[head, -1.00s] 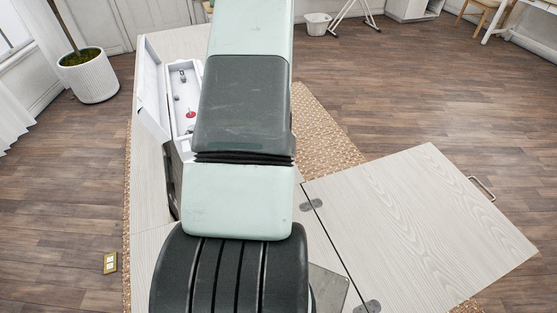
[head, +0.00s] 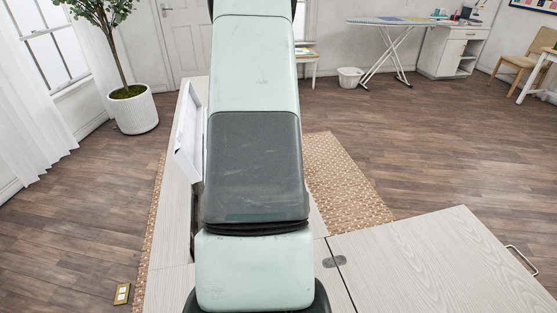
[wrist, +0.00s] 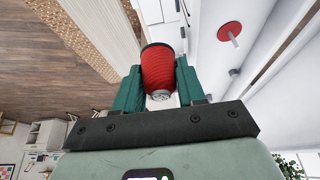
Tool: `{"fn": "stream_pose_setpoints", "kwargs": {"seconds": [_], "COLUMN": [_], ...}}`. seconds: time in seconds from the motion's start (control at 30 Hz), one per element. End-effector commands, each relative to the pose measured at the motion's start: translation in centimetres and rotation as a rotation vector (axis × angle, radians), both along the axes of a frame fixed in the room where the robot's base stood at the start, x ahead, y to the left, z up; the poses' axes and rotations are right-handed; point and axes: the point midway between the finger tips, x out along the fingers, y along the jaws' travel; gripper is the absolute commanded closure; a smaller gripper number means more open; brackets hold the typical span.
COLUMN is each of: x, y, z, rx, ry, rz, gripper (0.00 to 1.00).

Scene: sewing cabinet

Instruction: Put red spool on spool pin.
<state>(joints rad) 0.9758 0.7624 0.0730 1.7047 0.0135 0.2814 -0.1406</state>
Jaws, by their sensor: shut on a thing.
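The red spool (wrist: 161,66) is between the two green fingers of my gripper (wrist: 158,74) in the wrist view. My gripper is shut on it. The spool has a dark rim at its far end and a pale end with a hole toward the camera. A red disc with a thin, pale spool pin (wrist: 234,41) stands on a white surface at the upper right of the wrist view. The spool is clearly apart from the pin. In the head view, my arm hides the gripper, spool and pin.
A white open lid (head: 187,140) stands on the wooden cabinet (head: 176,225), left of my arm. A wooden leaf (head: 440,262) extends to the right. A potted plant (head: 135,112) stands on the floor at the left, and a white bin (head: 350,78) farther back.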

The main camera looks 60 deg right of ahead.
Motion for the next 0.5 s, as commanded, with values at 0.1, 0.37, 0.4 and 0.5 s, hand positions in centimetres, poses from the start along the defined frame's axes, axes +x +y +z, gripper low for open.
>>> {"fn": "stream_pose_setpoints", "kwargs": {"seconds": [0.1,0.37,0.4,0.5], "x": [2.1,3.6,3.7,4.3], "y": [0.3,0.9,1.0,1.6], "z": [0.7,1.0,1.0,1.0], "rx": [0.001,0.003,0.003,0.002], "ry": [0.001,0.005,0.005,0.005], "rz": [0.043,0.072,0.072,0.073], "gripper": [0.89,0.89,0.89,0.89]}}
